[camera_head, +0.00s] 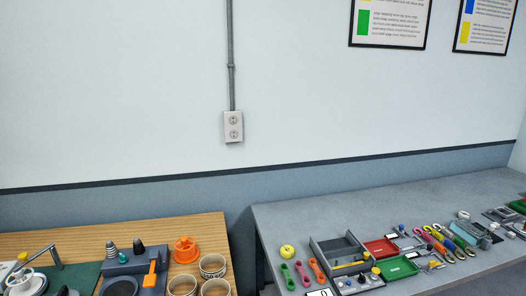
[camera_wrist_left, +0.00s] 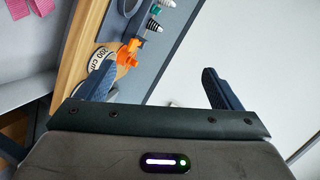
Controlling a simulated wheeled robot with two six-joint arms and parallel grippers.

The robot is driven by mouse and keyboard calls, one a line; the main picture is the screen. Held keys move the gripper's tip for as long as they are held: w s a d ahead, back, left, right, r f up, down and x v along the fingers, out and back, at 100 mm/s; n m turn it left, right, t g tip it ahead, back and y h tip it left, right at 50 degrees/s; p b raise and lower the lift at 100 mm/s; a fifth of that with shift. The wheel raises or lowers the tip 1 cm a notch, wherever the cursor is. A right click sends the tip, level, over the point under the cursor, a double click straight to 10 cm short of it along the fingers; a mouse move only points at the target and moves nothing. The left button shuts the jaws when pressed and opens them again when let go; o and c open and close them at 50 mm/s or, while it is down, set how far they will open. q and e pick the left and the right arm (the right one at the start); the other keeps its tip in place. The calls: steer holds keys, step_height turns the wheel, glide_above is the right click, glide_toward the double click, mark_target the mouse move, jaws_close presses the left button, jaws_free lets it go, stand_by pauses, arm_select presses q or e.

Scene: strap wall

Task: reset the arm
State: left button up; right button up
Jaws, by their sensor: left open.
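My left gripper (camera_wrist_left: 161,82) shows in the left wrist view, with its two dark fingers spread wide apart. Nothing is between the fingers, and no object touches them. Beyond the fingers lie the edge of a wooden table and a pale floor or wall surface. Neither of my grippers shows in the head view. My right gripper is in neither view.
A wooden table (camera_head: 75,238) at lower left holds an orange part (camera_head: 186,249) and several round containers. A grey table (camera_head: 330,205) at right holds a grey tray (camera_head: 322,247), a red tray (camera_head: 380,247) and colored straps. A wall outlet (camera_head: 233,127) is behind.

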arm_select(q)
steer(key=s+d+f+n+g+h, duration=0.35)
steer(key=s+f+g, duration=0.2)
steer(key=s, duration=0.35)
steer(key=s+d+f+n+g+h, duration=0.2)
steer(key=s+d+f+n+g, duration=0.3)
steer(key=s, duration=0.5)
steer(key=a+f+b, duration=0.2)
steer(key=f, duration=1.5)
steer(key=a+f+b, duration=0.2)
steer(key=f+b, duration=0.1)
steer(key=f, duration=1.4)
steer(key=s+f+g+b, duration=0.1)
steer(key=s+f, duration=0.8)
steer(key=f, duration=0.3)
steer(key=s+f+g+b, duration=0.1)
steer(key=s+f+b, duration=0.1)
steer(key=s+f, duration=0.7)
step_height(320, 180, down, 3)
steer(key=shift+s+a+f, duration=0.1)
steer(key=shift+s+a, duration=0.05)
steer(key=shift+a, duration=0.3)
